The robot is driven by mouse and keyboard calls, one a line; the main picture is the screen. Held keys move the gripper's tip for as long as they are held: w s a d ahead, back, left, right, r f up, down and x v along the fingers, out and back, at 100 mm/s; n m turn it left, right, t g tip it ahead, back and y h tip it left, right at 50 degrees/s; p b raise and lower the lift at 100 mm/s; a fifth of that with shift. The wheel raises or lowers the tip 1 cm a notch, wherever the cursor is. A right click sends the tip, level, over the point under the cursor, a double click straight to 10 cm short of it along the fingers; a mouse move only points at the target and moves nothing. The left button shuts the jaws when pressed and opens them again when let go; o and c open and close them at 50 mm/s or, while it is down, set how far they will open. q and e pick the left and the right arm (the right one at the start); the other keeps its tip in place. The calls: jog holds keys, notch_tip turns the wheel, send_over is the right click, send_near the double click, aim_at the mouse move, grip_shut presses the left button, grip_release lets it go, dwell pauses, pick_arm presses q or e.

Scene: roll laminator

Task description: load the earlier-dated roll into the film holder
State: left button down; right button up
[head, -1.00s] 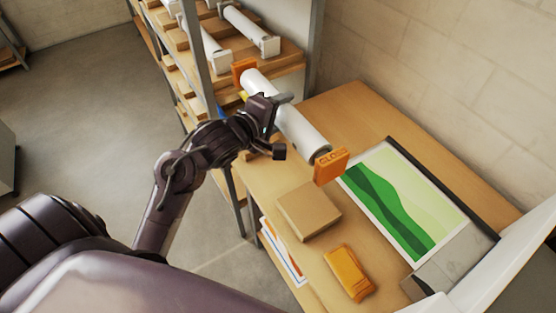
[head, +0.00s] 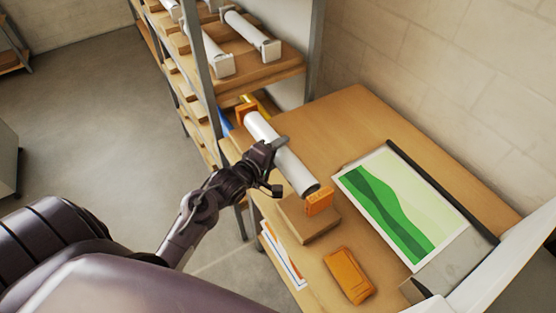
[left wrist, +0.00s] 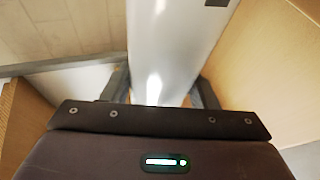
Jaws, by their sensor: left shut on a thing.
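In the left wrist view the white roll (left wrist: 172,45) runs between my left gripper's fingers (left wrist: 163,90). Other white rolls (head: 250,32) with pale end pieces lie on the shelf. No date is readable. I cannot pick out the film holder. My right gripper is not in view.
The wooden table (head: 355,115) has free room at the back. A green print (head: 385,205) lies by a dark-edged grey and white machine (head: 450,262). An orange packet (head: 349,275) lies near the front. The shelf rack's metal post (head: 200,75) stands close on the left.

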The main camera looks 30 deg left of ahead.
pick_arm(q)
jog(key=shift+f, duration=1.9)
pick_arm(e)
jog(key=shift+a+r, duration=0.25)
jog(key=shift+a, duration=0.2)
pick_arm(q)
jog(key=shift+f, duration=0.1)
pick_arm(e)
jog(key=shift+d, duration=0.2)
pick_arm(q)
jog(key=c, duration=0.6)
grip_release()
jog(key=shift+f, duration=0.15)
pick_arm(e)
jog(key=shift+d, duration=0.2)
pick_arm(q)
jog(key=shift+o, duration=0.2)
jog(key=b+v, duration=0.1)
jog(key=v, duration=1.1)
jog(key=shift+b, duration=0.3)
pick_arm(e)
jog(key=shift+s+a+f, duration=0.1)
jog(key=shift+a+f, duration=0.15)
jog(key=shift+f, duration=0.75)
